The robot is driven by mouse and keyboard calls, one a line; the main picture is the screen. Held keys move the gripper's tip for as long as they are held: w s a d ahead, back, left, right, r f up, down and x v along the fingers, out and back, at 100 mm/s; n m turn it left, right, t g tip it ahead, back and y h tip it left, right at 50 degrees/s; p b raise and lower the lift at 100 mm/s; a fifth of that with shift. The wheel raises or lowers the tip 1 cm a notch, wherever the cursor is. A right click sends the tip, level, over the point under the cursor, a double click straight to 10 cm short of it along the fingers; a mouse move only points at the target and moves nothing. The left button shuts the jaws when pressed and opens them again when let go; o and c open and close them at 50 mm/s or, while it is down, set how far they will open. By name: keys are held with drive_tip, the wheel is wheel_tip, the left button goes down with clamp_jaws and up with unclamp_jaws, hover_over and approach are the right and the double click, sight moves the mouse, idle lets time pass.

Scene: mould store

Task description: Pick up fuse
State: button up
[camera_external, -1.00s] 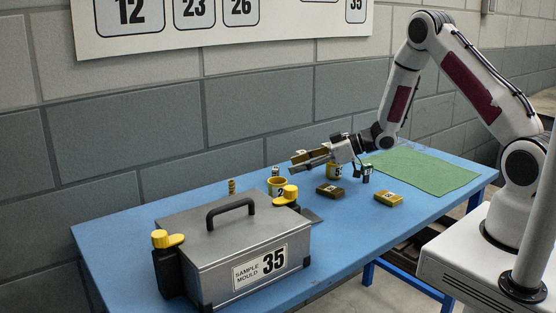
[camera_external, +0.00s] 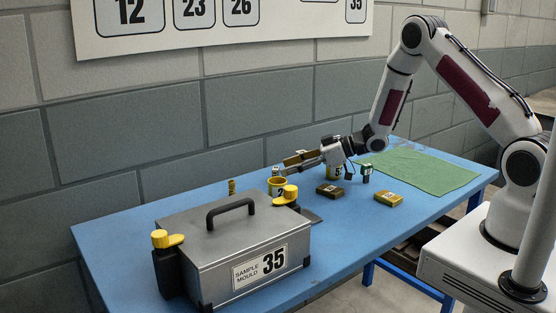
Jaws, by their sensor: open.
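I cannot tell for sure which small piece is the fuse. A small brass-coloured cylinder (camera_external: 232,187) stands upright on the blue table, behind the grey mould box. A small pale-topped piece (camera_external: 276,171) shows just behind or in the yellow cup marked 2 (camera_external: 277,185). A small dark upright piece with a light top (camera_external: 367,174) stands to the right of my gripper. My gripper (camera_external: 289,164) is open, with its fingers pointing left above the table near that yellow cup. Nothing shows between its fingers.
The grey mould box 35 (camera_external: 215,255) fills the front left of the table. A dark block (camera_external: 329,191) and a brass block (camera_external: 388,199) lie in front. A green mat (camera_external: 425,174) covers the right end.

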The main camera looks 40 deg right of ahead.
sight(276, 168)
drive_tip(key=shift+w+a+f, duration=0.15)
drive_tip(key=shift+w+a, duration=0.2)
drive_tip(key=shift+w, duration=0.2)
drive_tip(key=shift+w+a+f, duration=0.15)
drive_tip(key=shift+w+a, duration=0.15)
drive_tip(key=shift+w, duration=0.2)
drive_tip(key=shift+x, duration=1.35)
drive_tip(key=c, duration=1.1)
